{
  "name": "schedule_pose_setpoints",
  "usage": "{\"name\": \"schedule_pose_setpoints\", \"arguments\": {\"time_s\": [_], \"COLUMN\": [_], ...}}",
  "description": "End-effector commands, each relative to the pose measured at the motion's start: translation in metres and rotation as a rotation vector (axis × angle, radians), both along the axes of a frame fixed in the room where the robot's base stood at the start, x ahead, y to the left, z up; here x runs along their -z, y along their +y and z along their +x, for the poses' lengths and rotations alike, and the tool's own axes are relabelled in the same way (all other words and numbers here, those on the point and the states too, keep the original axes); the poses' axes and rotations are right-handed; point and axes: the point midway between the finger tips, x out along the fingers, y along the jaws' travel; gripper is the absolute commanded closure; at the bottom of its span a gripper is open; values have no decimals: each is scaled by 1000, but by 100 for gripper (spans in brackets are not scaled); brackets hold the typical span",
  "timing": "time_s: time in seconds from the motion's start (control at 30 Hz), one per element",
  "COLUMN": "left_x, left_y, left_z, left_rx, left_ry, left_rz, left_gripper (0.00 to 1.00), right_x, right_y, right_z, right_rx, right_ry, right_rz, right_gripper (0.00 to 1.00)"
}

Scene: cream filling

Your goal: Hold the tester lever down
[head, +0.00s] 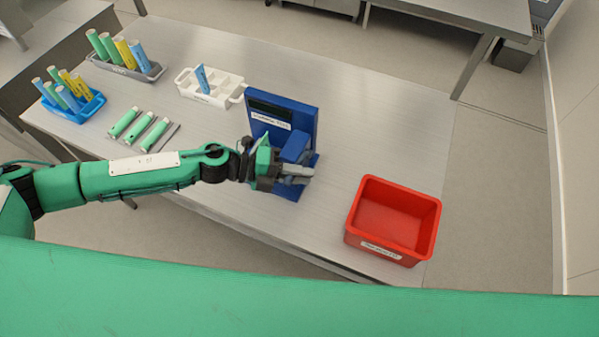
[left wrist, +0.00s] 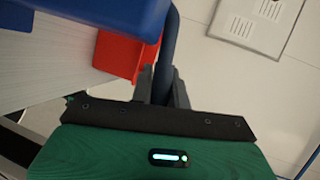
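The blue tester (head: 310,120) stands near the front edge of the table, with a dark display window and a label on its upright panel. A blue block (head: 295,147) juts from its front. My left gripper (head: 297,174) is at the tester's lower front. In the left wrist view my left gripper (left wrist: 163,85) has its fingers close together on the dark blue tester lever (left wrist: 171,45), which runs up between them. The lever is mostly hidden in the head view. The tester body (left wrist: 95,12) fills the top left of the wrist view. My right gripper is not in view.
A red bin (head: 436,225) stands right of the tester. A white tray (head: 184,86) holds one blue tube. A grey rack (head: 155,72) and a blue rack (head: 48,104) hold several coloured tubes. The table's far right is clear.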

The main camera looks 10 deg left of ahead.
Motion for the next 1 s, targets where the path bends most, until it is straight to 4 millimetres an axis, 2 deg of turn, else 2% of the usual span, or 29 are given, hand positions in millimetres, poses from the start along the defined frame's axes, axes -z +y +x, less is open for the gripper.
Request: {"name": "schedule_pose_setpoints", "arguments": {"time_s": [0.03, 0.07, 0.3, 0.47, 0.67, 1.0], "left_x": [0, 0, 1, 6, 16, 38], "left_y": [0, 0, 0, 1, 2, 3], "left_z": [0, 0, 0, -1, -4, -7], "left_rx": [0, 0, -1, -1, -1, -1], "left_ry": [0, 0, -2, -21, -89, -277], "left_rz": [0, 0, -1, -7, -29, -90], "left_gripper": [95, 100, 100, 100, 100, 100], "right_x": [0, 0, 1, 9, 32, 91], "right_y": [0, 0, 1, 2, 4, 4], "right_z": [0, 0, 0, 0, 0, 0], "right_rx": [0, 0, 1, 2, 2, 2], "right_ry": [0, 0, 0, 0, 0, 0], "right_rz": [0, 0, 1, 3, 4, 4], "right_gripper": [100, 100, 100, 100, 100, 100]}}
